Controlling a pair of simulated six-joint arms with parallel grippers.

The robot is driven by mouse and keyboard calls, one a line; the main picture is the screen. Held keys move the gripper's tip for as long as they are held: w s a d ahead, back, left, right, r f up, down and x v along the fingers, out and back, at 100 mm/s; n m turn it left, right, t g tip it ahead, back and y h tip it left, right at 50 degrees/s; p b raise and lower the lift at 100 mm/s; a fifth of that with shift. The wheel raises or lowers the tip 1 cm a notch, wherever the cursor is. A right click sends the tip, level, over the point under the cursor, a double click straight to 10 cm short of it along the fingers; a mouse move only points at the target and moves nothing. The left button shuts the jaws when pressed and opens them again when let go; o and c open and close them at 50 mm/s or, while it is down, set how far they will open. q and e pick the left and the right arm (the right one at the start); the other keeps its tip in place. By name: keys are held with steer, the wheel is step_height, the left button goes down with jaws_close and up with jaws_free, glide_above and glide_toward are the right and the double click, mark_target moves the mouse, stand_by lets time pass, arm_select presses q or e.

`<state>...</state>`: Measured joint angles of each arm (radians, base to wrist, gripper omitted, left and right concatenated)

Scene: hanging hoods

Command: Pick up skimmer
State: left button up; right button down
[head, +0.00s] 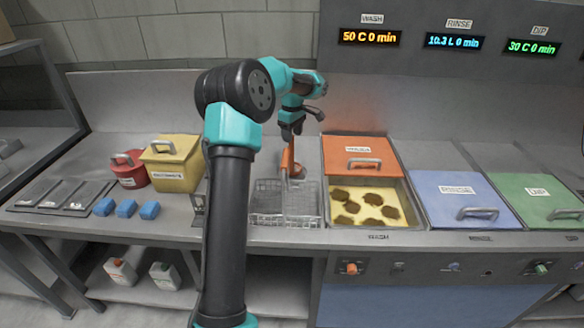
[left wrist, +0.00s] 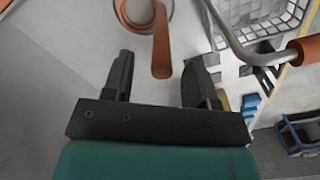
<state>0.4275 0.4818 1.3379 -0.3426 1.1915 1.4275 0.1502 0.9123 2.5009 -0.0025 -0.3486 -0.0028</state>
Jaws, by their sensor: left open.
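The skimmer (head: 288,160) shows as an orange handle on the steel counter behind the wire basket, below my left gripper. In the left wrist view the skimmer's flat orange handle (left wrist: 161,45) points down between my fingers, with a curved rim at the top edge. My left gripper (head: 291,132) is open above the handle, its two dark fingers (left wrist: 158,82) on either side of the handle's end in the picture. Nothing is held. Whether the fingers are level with the handle cannot be told. My right gripper is not in view.
A wire basket (head: 267,203) stands in front of the skimmer; a rod with an orange grip (left wrist: 301,50) shows at right in the wrist view. The open wash tank (head: 346,226) holds brown pieces. Blue (head: 452,195) and green (head: 535,190) lids lie further right.

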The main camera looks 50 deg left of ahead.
mark_target(292, 153)
arm_select(q)
step_height(292, 153, down, 5)
steer(key=shift+s+a+r, duration=0.1)
steer(key=shift+s, duration=0.05)
steer(key=shift+c, duration=0.2)
stand_by(0.3)
jaws_close()
stand_by(0.5)
